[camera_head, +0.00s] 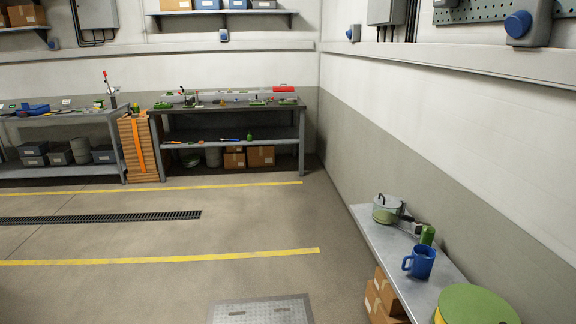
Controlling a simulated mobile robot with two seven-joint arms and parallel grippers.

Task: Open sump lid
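A grey metal floor plate (262,311), which looks like the sump lid, lies flat in the floor at the bottom centre. Two dark slots show in its surface. Its near part is cut off by the picture's lower edge. It appears closed, lying level with the floor. Neither of my grippers shows in the head view.
A low grey bench (372,235) along the right wall holds a pot (386,209), a green can (428,235), a blue mug (421,263) and a round green object (477,304). Cardboard boxes (384,294) sit beneath. A workbench (230,107) stands at the back. Floor left of the plate is clear.

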